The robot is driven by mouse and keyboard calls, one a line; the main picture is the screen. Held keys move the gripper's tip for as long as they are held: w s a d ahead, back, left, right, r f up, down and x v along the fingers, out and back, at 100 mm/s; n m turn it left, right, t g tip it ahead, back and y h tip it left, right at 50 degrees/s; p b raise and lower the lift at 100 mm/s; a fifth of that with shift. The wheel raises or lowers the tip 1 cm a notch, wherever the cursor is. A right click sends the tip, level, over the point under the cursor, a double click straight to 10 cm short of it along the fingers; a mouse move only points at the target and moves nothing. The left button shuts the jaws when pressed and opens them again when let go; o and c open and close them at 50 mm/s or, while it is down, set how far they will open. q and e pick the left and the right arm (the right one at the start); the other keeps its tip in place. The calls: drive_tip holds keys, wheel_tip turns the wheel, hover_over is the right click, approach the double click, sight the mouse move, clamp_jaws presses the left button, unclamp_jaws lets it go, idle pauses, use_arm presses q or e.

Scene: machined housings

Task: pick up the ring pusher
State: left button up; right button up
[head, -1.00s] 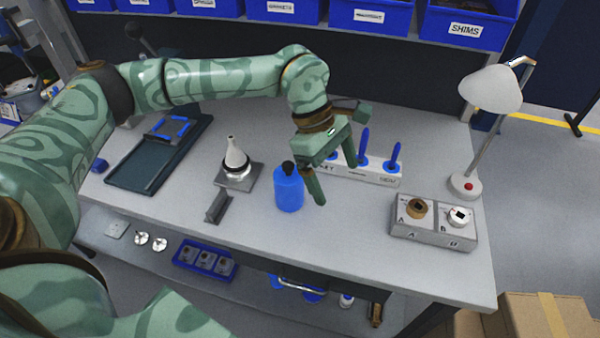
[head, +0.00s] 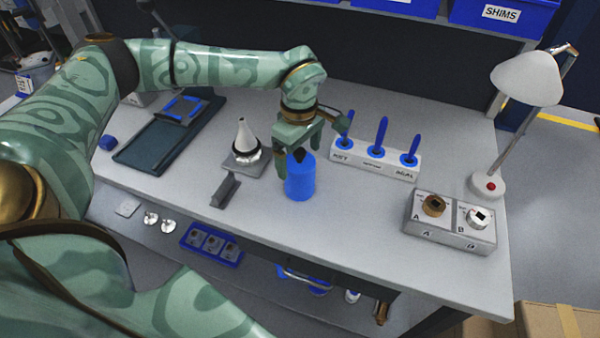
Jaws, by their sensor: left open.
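A white rack (head: 378,164) holds three upright blue-handled tools: left (head: 346,128), middle (head: 380,136), right (head: 409,149). Its end labels seem to read KEY and SEAL; the middle label is too small to read, so I cannot tell which tool, if any, is the ring pusher. My left gripper (head: 298,154) is open and points down at the black top of a blue bottle (head: 300,182). I cannot tell whether it touches the bottle. My right gripper is out of view.
A white cone (head: 243,136) stands on a grey plate left of the bottle, behind a small grey bracket (head: 225,191). A grey box with two knobs (head: 450,225) and a lamp (head: 525,80) stand at the right. A dark green tray (head: 150,150) lies at the left.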

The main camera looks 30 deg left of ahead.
sight(301, 162)
use_arm(q)
drive_tip(key=f, duration=0.2)
drive_tip(key=f+b, duration=0.1)
drive_tip(key=f, duration=0.2)
drive_tip(key=shift+w+d, duration=0.1)
drive_tip(key=shift+d, duration=0.1)
drive_tip(key=shift+r, duration=0.15)
drive_tip(key=c, duration=1.1)
drive_tip(key=shift+c, duration=0.2)
drive_tip(key=shift+r, duration=0.1)
